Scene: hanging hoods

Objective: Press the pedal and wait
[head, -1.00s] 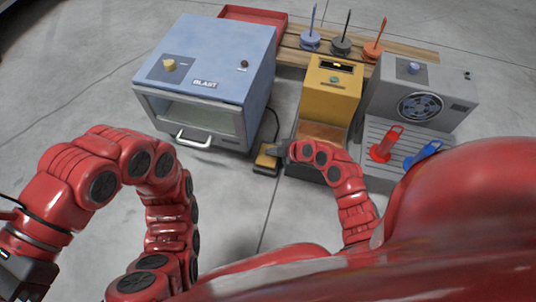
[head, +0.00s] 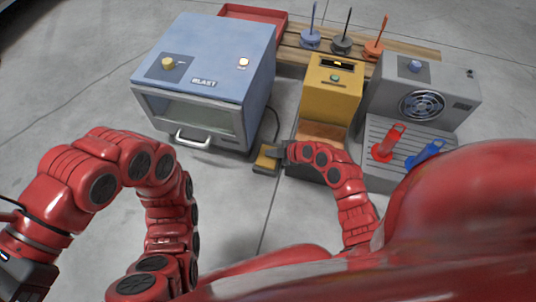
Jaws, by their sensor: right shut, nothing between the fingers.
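The pedal (head: 265,161), a small yellow-topped block with a dark base, lies on the floor in front of the blue BLAST cabinet (head: 213,62). A dark cable runs from it along the cabinet's side. My right gripper (head: 277,152) is shut and empty, its tip at the pedal's right end, seemingly touching it from above and hiding part of it. The round lamp (head: 243,62) on the cabinet's top glows warm white. The cabinet's front window is closed above its handle (head: 193,138). My left arm bends down at the left, its fingers out of frame.
Right of the pedal stand a yellow machine (head: 332,92) and a grey fan unit (head: 423,100) holding a red tool (head: 387,143) and a blue tool (head: 426,153). Behind are a red tray (head: 252,14) and a wooden rack with several pegged discs. The floor in front is clear.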

